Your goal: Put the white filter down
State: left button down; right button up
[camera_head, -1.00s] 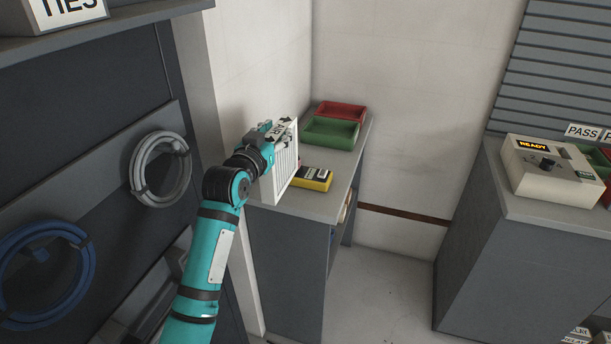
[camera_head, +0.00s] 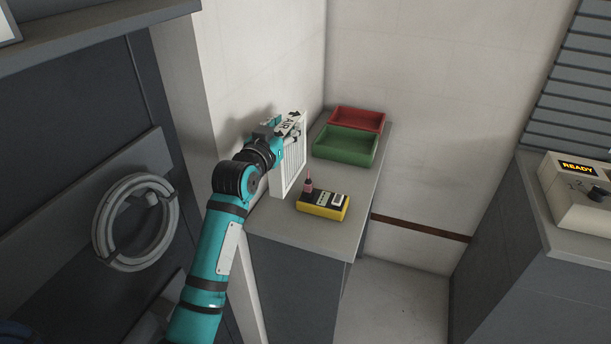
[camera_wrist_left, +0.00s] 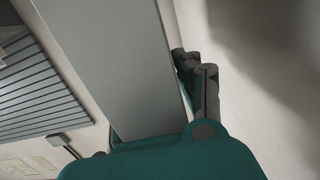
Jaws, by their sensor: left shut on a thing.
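The white filter (camera_head: 290,174), a slatted upright panel with a label and black arrow on its top edge, is in the head view at the counter's left side, near the wall. My left gripper (camera_head: 286,134) is shut on its upper part from the left. The filter's bottom edge is at or just above the grey counter (camera_head: 320,234); I cannot tell whether it touches. In the left wrist view the dark gripper fingers (camera_wrist_left: 198,85) show beside a wide grey surface that I cannot identify for certain. My right gripper is not in view.
A yellow meter (camera_head: 323,206) with a small pink-red item beside it lies just right of the filter. A green bin (camera_head: 345,147) and a red bin (camera_head: 357,119) stand behind. The counter's front is clear. A "READY" box (camera_head: 580,192) sits on another cabinet at right.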

aim_at(286, 161)
pick_arm(q)
jog(key=f, duration=0.7)
jog(key=shift+s+f+p, duration=0.15)
jog(key=shift+s+p, duration=0.2)
jog(key=shift+s, duration=0.05)
jog(key=shift+f, duration=0.55)
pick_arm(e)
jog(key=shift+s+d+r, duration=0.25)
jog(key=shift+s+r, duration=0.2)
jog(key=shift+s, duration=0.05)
pick_arm(q)
jog(key=c, duration=1.1)
grip_release()
jog(key=shift+f, duration=0.1)
jog(key=shift+o, duration=1)
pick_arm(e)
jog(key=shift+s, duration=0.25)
